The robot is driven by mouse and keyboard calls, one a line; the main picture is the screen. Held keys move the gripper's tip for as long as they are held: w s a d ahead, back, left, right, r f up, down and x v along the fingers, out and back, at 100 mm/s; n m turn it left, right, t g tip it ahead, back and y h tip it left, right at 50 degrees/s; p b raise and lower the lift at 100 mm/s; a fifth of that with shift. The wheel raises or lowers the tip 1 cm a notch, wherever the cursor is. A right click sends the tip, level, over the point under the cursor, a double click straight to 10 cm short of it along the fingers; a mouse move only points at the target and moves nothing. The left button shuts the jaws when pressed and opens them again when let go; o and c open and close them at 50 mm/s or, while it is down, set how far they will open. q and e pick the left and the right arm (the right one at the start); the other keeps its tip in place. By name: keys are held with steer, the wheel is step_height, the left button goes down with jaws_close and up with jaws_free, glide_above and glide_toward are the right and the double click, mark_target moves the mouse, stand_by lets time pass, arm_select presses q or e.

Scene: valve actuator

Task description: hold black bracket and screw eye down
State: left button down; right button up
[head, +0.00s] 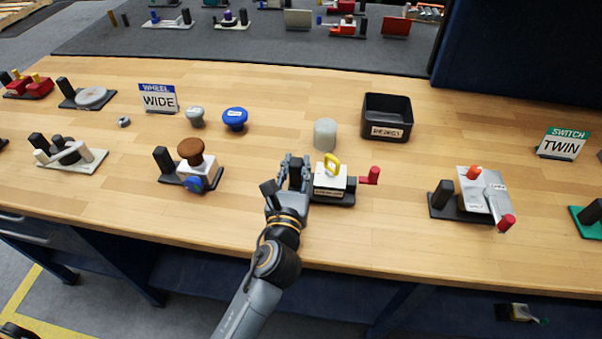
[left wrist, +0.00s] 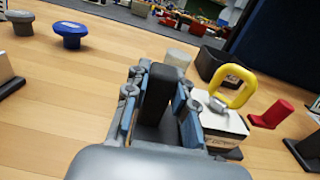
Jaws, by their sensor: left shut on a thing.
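The black bracket (left wrist: 161,88) is an upright dark post at the left end of a small base (head: 338,198). My left gripper (head: 295,174) is shut on the post, with one finger on each side in the left wrist view. The screw eye (left wrist: 232,87) is a yellow ring on a white block (head: 329,183) just right of the post. The ring also shows in the head view (head: 332,164) and nothing touches it. A red handle (left wrist: 271,112) sticks out at the block's right side. My right gripper is not in view.
A pale cylinder (head: 325,134) and a black open bin (head: 387,128) stand behind the block. A brown-knobbed device (head: 190,152) is to the left and a white-plated device (head: 484,190) to the right.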

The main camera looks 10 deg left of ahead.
arm_select(q)
step_height(320, 180, up, 7)
steer(key=shift+f, duration=4)
steer(key=shift+f, duration=0.15)
steer(key=shift+f, duration=0.1)
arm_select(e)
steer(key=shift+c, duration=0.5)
